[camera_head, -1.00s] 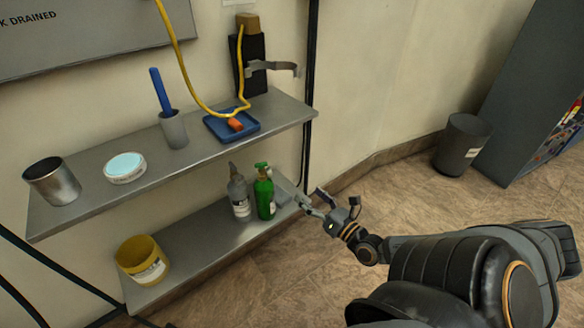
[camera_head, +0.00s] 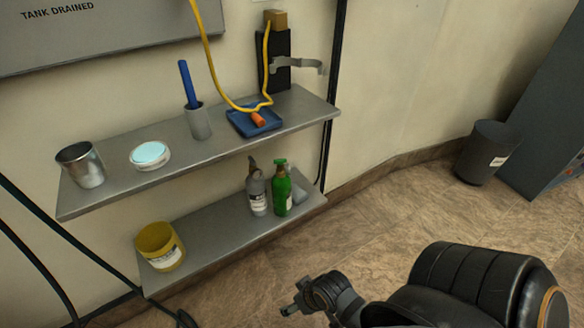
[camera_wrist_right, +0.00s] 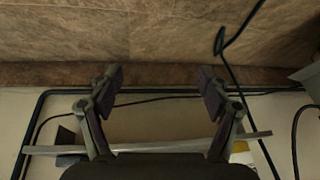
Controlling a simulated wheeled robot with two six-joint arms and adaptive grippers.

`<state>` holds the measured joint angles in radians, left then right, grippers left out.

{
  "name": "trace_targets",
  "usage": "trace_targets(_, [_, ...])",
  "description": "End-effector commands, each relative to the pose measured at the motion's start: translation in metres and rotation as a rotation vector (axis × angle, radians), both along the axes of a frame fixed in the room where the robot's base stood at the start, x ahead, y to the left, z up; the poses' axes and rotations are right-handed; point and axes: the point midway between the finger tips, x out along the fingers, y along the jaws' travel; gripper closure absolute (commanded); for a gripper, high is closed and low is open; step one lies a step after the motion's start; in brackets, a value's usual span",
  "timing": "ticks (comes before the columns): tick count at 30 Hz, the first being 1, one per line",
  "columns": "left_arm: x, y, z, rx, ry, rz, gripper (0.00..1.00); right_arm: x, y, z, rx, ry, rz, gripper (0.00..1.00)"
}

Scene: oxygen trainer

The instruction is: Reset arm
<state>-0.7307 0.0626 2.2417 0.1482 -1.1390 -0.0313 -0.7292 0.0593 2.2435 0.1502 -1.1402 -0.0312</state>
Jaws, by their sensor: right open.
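My right arm comes in from the right in the head view. Its gripper (camera_head: 292,302) is low, near the bottom edge of the picture, in front of the shelves and apart from them. In the right wrist view the two fingers of the right gripper (camera_wrist_right: 160,90) are spread wide with nothing between them. My left gripper does not show.
The upper shelf (camera_head: 110,198) holds a metal cup (camera_head: 88,172), a white round tub (camera_head: 150,158), a blue tray (camera_head: 240,122) and a blue stick in a grey holder. The lower shelf (camera_head: 215,238) holds a yellow bucket (camera_head: 165,258), a grey bottle and a green bottle (camera_head: 281,192).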

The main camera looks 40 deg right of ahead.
Motion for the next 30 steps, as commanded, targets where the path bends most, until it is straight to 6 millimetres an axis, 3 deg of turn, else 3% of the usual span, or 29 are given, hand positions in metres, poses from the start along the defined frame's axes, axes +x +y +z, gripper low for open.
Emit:
trace_targets(8, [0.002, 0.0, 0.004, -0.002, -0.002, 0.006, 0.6, -0.001, -0.002, 0.001, -0.005, 0.005, -0.001, 0.22])
trace_targets(14, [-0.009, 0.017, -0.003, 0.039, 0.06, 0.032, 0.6, -0.011, -0.018, -0.004, -0.045, 0.063, -0.029, 0.22])
trace_targets(17, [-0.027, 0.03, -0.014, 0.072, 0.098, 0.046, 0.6, -0.029, -0.032, -0.015, -0.076, 0.101, -0.042, 0.22])
trace_targets(21, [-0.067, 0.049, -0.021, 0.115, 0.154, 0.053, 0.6, -0.068, -0.05, -0.022, -0.118, 0.157, -0.05, 0.22])
trace_targets(30, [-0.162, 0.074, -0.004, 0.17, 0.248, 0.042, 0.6, -0.164, -0.075, -0.005, -0.174, 0.251, -0.039, 0.22])
